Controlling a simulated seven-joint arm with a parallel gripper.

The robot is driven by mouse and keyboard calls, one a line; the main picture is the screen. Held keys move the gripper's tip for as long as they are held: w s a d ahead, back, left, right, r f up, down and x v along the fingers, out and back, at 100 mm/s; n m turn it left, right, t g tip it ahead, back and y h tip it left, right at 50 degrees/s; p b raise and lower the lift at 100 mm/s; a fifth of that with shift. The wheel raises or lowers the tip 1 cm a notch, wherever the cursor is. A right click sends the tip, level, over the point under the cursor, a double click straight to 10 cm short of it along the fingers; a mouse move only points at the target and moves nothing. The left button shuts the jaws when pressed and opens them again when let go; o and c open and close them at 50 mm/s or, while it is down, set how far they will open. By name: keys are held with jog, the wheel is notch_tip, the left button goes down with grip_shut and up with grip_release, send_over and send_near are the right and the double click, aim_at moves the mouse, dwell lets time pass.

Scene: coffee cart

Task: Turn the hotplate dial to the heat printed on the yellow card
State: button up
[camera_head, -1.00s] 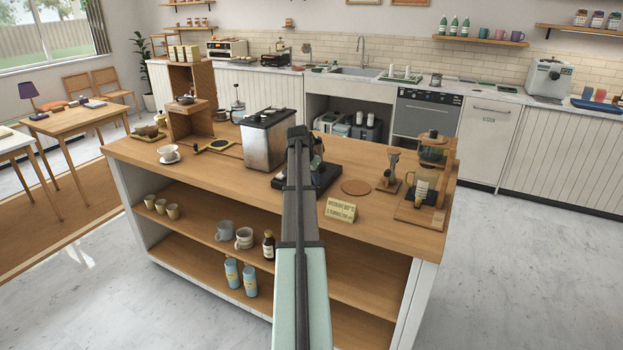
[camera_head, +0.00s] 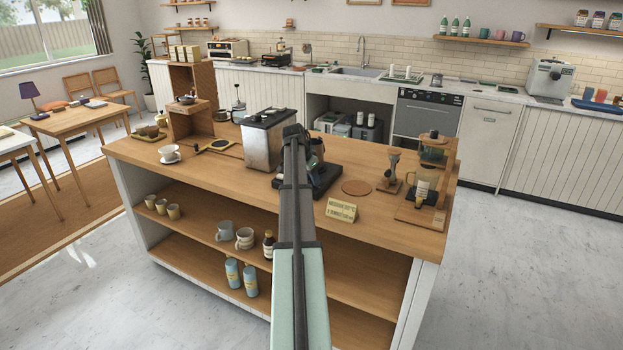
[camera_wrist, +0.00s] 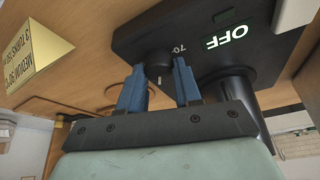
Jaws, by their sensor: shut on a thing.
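The black hotplate (camera_head: 326,183) sits on the wooden counter, partly hidden behind my arm in the head view. In the wrist view the hotplate (camera_wrist: 190,25) shows a lit panel reading OFF. Its dark dial (camera_wrist: 158,72) lies between the blue fingers of my gripper (camera_wrist: 160,78), which is shut on it. A printed 70 shows beside the dial; other marks are hidden or unclear. The yellow card (camera_head: 341,210) stands on the counter to the right of my arm. In the wrist view the card (camera_wrist: 35,52) reads MEDIUM and 3 TURNS, with the heat figure hard to read.
A metal container with a black lid (camera_head: 263,142) stands left of the hotplate. A round cork mat (camera_head: 356,187), a small wooden stand (camera_head: 392,172) and a coffee brewer (camera_head: 428,180) are to the right. The counter's front edge is close to the card.

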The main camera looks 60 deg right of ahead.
jog(key=o, duration=1)
jog(key=shift+o, duration=0.2)
jog(key=shift+r, duration=0.1)
jog(key=v, duration=1.3)
jog(key=shift+a+r, duration=0.2)
jog(key=shift+r, duration=0.1)
jog(key=shift+w, duration=0.1)
